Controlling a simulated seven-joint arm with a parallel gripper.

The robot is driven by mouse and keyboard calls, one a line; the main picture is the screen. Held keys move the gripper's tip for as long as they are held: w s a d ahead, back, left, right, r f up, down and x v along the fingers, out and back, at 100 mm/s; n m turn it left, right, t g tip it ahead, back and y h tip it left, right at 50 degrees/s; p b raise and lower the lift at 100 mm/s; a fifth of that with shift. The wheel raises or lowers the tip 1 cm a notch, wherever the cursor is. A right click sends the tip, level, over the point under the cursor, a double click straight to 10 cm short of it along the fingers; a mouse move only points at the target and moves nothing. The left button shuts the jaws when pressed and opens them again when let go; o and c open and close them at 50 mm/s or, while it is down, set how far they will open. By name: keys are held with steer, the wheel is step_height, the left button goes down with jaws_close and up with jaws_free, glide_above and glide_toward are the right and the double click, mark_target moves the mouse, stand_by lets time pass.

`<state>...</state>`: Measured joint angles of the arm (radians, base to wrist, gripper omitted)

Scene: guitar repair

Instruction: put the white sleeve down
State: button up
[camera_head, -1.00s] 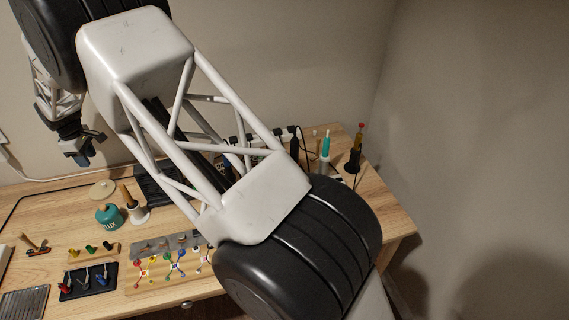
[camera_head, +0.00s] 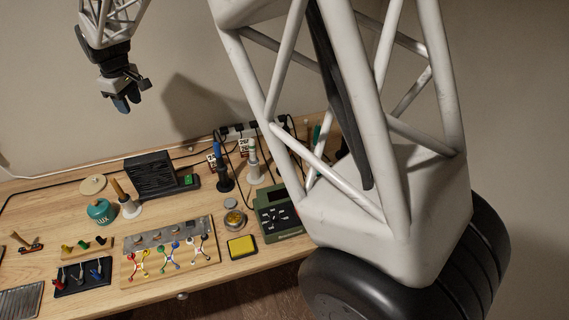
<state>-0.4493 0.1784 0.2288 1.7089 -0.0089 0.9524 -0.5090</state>
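My gripper (camera_head: 127,103) hangs in the air at the upper left, in front of the wall and above the back of the bench. Its dark fingers point down and look close together. It is too small to tell whether they are open or shut or hold anything. I cannot make out a white sleeve in it or on the bench. My large arm link covers the right part of the bench.
On the wooden bench (camera_head: 75,213) stand a teal tin (camera_head: 101,212), a black fan box (camera_head: 151,175), a board with colored wiring (camera_head: 170,255), a yellow sponge (camera_head: 241,246), a green meter (camera_head: 278,215) and upright tools in stands, one white-handled (camera_head: 252,160).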

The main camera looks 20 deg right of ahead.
steer(key=s+d+r+m+t, duration=0.1)
steer(key=s+d+r+m, duration=0.3)
steer(key=s+d, duration=0.65)
steer(key=s+d+r+m, duration=0.1)
steer(key=s+d+r, duration=0.4)
steer(key=s+d, duration=0.55)
steer(key=s+d+f+m, duration=0.2)
steer(key=s+d, duration=0.5)
steer(key=s, duration=0.4)
steer(key=s+d+f+m, duration=0.2)
steer(key=s+d+m, duration=0.2)
steer(key=s+d, duration=0.3)
steer(key=s, duration=0.4)
steer(key=shift+s+d+t, duration=0.25)
steer(key=shift+s+t, duration=0.05)
steer(key=shift+t, duration=0.1)
